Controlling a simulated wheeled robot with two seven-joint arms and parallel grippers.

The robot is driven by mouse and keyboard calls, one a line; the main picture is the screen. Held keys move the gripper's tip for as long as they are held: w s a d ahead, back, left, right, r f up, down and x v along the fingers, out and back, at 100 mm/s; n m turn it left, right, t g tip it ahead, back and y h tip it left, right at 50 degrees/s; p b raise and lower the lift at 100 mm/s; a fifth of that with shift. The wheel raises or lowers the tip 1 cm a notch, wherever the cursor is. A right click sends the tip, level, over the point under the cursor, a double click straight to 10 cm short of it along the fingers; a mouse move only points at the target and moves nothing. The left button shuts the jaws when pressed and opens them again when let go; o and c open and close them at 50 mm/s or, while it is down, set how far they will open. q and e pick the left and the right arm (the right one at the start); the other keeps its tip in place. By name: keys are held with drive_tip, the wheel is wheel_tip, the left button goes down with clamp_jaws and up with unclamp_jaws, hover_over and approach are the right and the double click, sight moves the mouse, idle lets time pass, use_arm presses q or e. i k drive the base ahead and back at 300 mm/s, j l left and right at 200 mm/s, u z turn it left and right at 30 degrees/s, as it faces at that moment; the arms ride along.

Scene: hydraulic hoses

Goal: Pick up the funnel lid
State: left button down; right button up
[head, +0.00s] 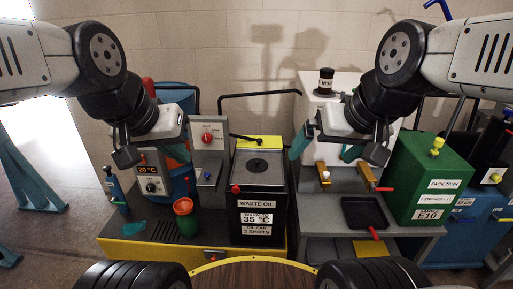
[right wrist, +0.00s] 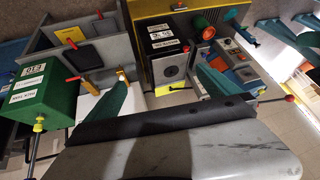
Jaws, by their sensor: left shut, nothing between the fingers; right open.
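I cannot tell for certain which part is the funnel lid. A dark square plate with a red handle (head: 362,212) lies on the grey bench right of centre; it also shows in the right wrist view (right wrist: 86,56). My left gripper (head: 178,152) is shut and empty above the left bench. My right gripper (head: 325,148) is open and empty above the right bench; its two teal fingers stand apart in the right wrist view (right wrist: 163,92).
A green cup with a red rim (head: 185,222) stands left of the black box. A temperature unit (head: 151,180) is further left. A green PACK TANK (head: 434,180) stands at the right. A brown round tabletop (head: 240,276) is nearest me.

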sight(256, 165)
drive_tip(key=i+l+u, duration=0.15)
drive_tip(key=l+u, duration=0.2)
drive_tip(key=i+l+u, duration=0.15)
drive_tip(key=u, duration=0.15)
drive_tip(key=i+l+u, duration=0.1)
drive_tip(key=l+u, duration=0.25)
drive_tip(key=l, duration=0.1)
